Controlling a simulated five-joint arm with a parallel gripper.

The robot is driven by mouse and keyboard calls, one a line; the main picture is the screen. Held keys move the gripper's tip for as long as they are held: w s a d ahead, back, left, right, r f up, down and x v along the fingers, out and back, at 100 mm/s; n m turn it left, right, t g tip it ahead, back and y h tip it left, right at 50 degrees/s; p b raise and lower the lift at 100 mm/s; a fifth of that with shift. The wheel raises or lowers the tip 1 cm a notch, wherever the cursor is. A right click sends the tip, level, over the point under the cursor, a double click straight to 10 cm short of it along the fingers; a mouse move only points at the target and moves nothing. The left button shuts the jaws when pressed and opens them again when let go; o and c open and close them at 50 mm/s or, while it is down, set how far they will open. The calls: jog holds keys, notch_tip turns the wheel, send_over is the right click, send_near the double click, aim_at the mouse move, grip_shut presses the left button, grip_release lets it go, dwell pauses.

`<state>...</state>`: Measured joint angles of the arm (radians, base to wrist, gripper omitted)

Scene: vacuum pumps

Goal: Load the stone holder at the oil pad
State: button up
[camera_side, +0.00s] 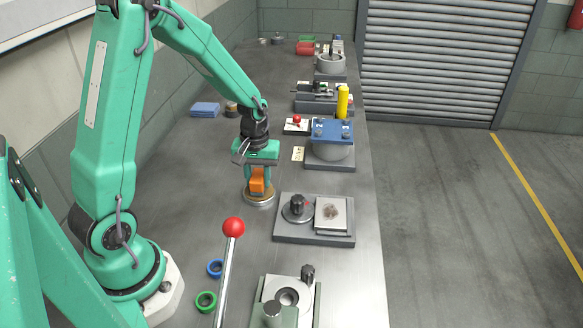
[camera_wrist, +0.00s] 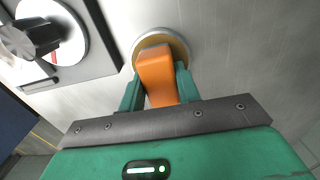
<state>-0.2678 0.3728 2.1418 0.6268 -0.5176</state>
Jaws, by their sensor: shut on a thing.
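The stone holder (camera_side: 257,181) has an orange block-shaped grip above a round, tan-rimmed disc. My gripper (camera_side: 258,172) points down with its green fingers shut on the orange grip. The disc is low over the bench, and I cannot tell whether it touches. In the wrist view the orange grip (camera_wrist: 157,75) stands between the fingers (camera_wrist: 158,88), and the disc shows behind it. The disc's underside is hidden.
A round plate with a black knob (camera_side: 297,207) shares the grey base plate (camera_side: 310,238) with the pad. A red-balled lever (camera_side: 232,230) rises in front. A blue-topped pump (camera_side: 333,133) with a yellow bottle (camera_side: 342,101) stands behind. Blue (camera_side: 215,267) and green (camera_side: 206,301) rings lie left.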

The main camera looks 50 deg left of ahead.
aim_at(258, 175)
jog(key=shift+f, duration=0.45)
dwell(1.6)
jog(key=shift+r, duration=0.1)
jog(key=shift+r, duration=3.5)
jog(key=w+d+r+m, duration=0.4)
jog(key=d+r+m, duration=0.5)
jog(key=d, duration=0.1)
jog(key=shift+w+r, duration=0.15)
jog(key=shift+r, duration=0.1)
